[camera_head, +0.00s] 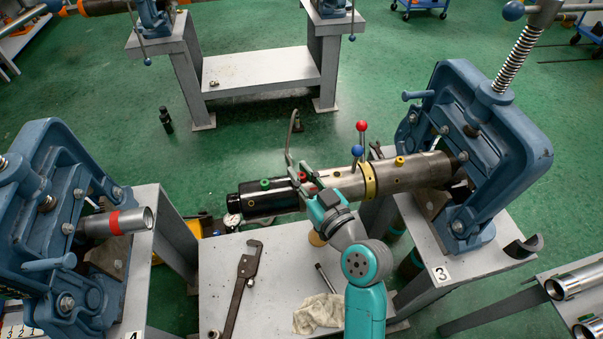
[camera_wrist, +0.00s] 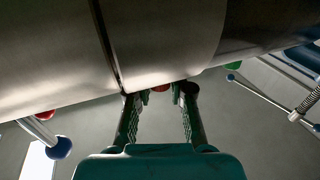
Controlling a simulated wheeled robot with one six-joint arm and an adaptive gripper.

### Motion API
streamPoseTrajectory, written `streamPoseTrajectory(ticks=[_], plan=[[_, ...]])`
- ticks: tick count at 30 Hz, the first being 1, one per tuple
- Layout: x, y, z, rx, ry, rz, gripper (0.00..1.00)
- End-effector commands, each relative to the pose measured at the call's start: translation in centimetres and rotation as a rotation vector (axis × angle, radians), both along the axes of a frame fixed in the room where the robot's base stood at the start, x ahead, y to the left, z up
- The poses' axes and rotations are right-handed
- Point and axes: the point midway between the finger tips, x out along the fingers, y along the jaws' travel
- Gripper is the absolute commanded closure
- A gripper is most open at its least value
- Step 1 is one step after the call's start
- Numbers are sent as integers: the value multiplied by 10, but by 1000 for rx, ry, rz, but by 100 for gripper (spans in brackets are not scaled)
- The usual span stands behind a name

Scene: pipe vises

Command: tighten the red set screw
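The red set screw (camera_head: 302,176) stands on the upper side of the clamped pipe assembly (camera_head: 330,180), near its black end. In the wrist view the red set screw (camera_wrist: 160,88) shows small at the pipe's lower edge, partly hidden by the pipe. My gripper (camera_head: 300,170) reaches over the pipe from the front with its fingers at the red screw. In the wrist view my gripper (camera_wrist: 160,98) has its two fingers apart, one on each side of the screw. A narrow gap seems to show beside the screw, though contact is hard to judge.
A green screw (camera_head: 265,184) sits left of the red one, a yellow screw (camera_head: 400,161) to the right. Levers with a red ball (camera_head: 361,126) and blue ball (camera_head: 358,151) rise nearby. The blue vise (camera_head: 510,130) holds the pipe. A wrench (camera_head: 243,285) and cloth (camera_head: 318,313) lie below.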

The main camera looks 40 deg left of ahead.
Motion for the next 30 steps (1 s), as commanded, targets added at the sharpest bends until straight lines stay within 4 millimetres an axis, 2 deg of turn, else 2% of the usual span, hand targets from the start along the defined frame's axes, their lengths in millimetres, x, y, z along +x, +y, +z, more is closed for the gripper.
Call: streamPoseTrajectory(ticks=[8, 21, 30], plan=[[0, 0, 0, -1, 0, -5, 100], [0, 0, -2, -5, 2, -171, 100], [0, 0, -1, -1, 0, -201, 100]])
